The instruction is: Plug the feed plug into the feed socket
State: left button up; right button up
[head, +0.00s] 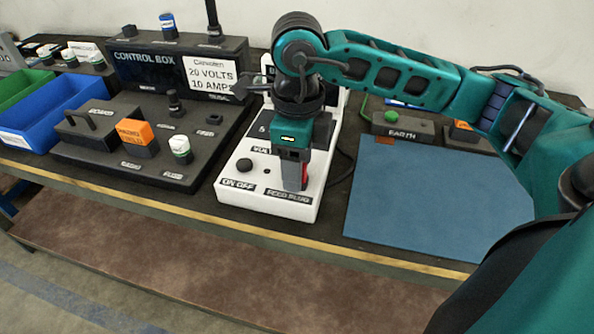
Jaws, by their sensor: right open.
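My right gripper (295,186) points down over the front right part of a white box (232,196), beside the label reading FEED PLUG (288,196). By its look it is open. A red piece shows at its fingertips; I cannot tell whether this is part of the finger or of the plug. The feed plug itself is not clearly visible behind the gripper. A black board (75,153) left of the box carries several fittings, among them a small square black one (214,119); I cannot tell which is the feed socket.
A black control box (150,68) with a voltage label stands behind the board. The board also holds an orange block (136,137) and a white-capped fitting (181,150). Blue bin (60,115) stands at left. A blue mat (420,205) at right is bare.

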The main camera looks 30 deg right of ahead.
dwell(0.6)
jog(key=shift+c, duration=0.3)
grip_shut()
jog(key=shift+r, duration=0.1)
dwell(0.4)
jog(key=shift+r+p, duration=1.7)
jog(key=shift+r, duration=1.25)
